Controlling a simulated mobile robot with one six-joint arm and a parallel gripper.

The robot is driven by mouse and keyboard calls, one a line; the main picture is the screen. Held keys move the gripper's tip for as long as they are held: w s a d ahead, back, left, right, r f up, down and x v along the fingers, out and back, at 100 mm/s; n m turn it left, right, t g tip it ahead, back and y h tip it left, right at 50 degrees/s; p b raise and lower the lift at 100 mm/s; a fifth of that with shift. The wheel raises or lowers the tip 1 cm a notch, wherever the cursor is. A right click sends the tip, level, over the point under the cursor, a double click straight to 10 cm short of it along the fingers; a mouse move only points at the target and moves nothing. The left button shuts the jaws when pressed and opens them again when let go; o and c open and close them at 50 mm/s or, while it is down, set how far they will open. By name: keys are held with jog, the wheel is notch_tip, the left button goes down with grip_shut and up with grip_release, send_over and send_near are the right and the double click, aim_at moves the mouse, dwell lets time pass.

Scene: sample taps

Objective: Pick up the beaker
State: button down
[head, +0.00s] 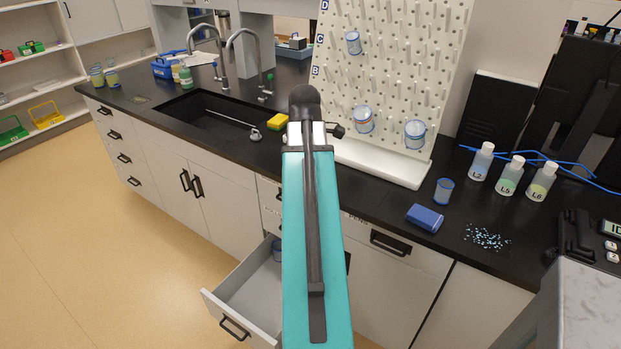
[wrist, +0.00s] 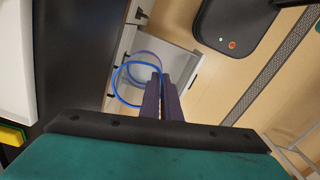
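A clear beaker with a blue rim (wrist: 113,82) shows large in the wrist view, close to the camera. My gripper (wrist: 161,76) has its two dark fingers nearly together, with the right side of the beaker's wall between their tips. The beaker looks held by its wall, over the open drawer. In the head view a part of a blue-tinted beaker (head: 277,250) shows just left of my teal arm, by the open drawer. My arm hides the rest of it and the fingers there.
The open drawer (head: 222,301) sticks out below the black counter. A pegboard rack (head: 385,70) with several beakers stands behind. A small beaker (head: 444,191), a blue box (head: 425,218), bottles (head: 510,176) and spilled beads (head: 487,237) are on the counter. Floor at left is clear.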

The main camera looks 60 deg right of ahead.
jog(key=shift+s+a, duration=0.25)
jog(key=shift+a, duration=0.55)
jog(key=shift+w, duration=0.1)
jog(key=w+a+f+n, duration=0.2)
jog(key=w+a+f, duration=0.1)
jog(key=w+a, duration=1.6)
jog(key=w+a+f, duration=0.1)
jog(key=w+a, duration=0.3)
jog(key=a, duration=0.3)
jog(key=w+a+f, duration=0.1)
jog(key=w+a, duration=0.3)
jog(key=a, duration=0.4)
jog(key=w+a+f+n, duration=0.1)
jog(key=w+a, duration=0.3)
jog(key=a, duration=0.4)
jog(key=shift+a, duration=0.2)
